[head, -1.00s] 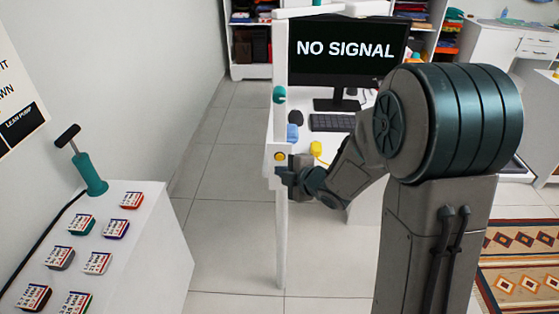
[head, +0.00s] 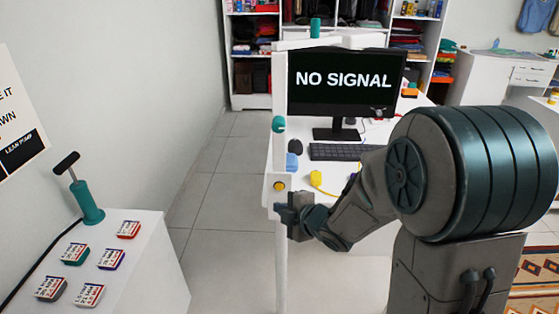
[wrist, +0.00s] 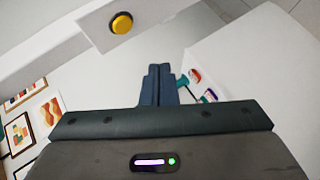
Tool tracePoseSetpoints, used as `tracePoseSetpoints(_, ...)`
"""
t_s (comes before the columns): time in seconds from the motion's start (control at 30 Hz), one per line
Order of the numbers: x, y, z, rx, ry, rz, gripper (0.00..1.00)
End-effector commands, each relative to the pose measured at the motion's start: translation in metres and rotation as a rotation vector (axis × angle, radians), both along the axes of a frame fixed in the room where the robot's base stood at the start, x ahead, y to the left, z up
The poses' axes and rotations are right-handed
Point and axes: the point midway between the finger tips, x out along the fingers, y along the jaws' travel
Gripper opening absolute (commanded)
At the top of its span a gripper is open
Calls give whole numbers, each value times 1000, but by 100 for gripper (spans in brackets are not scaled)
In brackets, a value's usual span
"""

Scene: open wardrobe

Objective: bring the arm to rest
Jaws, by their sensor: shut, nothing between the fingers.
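My gripper (head: 283,207) is shut and empty in the head view, low in front of the white desk's near left corner. A yellow round button (head: 279,186) on a white post is just above the fingers. In the wrist view my gripper's shut fingers (wrist: 158,70) point away at the centre, and the yellow button (wrist: 121,23) is above and left of them, apart from them. My arm folds down from the right side of the head view and hides part of the desk.
The white desk (head: 262,211) carries a monitor (head: 345,80), a keyboard (head: 340,151) and a yellow object (head: 316,179). A white cabinet (head: 150,260) with a teal pump (head: 88,205) and several labelled blocks stands left. Tiled floor (head: 215,170) between them is clear.

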Motion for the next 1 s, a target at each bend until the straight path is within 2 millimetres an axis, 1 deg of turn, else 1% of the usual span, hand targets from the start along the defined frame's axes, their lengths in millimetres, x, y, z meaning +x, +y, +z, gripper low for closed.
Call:
tracePoseSetpoints(0.07, 0, -2, 1, 0, 6, -14, 0)
tracePoseSetpoints(0.17, 1, -15, 5, 1, 41, -85, 0)
tracePoseSetpoints(0.27, 0, -39, 13, 12, 112, -228, 0)
tracePoseSetpoints(0.33, -6, -61, 19, 34, 181, -360, 0)
tracePoseSetpoints(0.4, -15, -83, 24, 66, 255, -499, 0)
tracePoseSetpoints(0.47, -26, -100, 28, 101, 320, -616, 0)
tracePoseSetpoints(0.5, -35, -110, 30, 128, 363, -693, 0)
tracePoseSetpoints(0.57, -50, -125, 33, 172, 430, -807, 0)
tracePoseSetpoints(0.6, -62, -133, 35, 203, 475, -880, 0)
tracePoseSetpoints(0.67, -80, -143, 37, 253, 544, -988, 0)
tracePoseSetpoints(0.7, -94, -148, 39, 287, 593, -1058, 0)
tracePoseSetpoints(0.77, -115, -154, 41, 341, 666, -1159, 0)
tracePoseSetpoints(0.83, -141, -157, 42, 402, 754, -1269, 0)
tracePoseSetpoints(0.9, -166, -158, 44, 459, 837, -1366, 0)
tracePoseSetpoints(1.0, -196, -154, 46, 522, 942, -1473, 0)
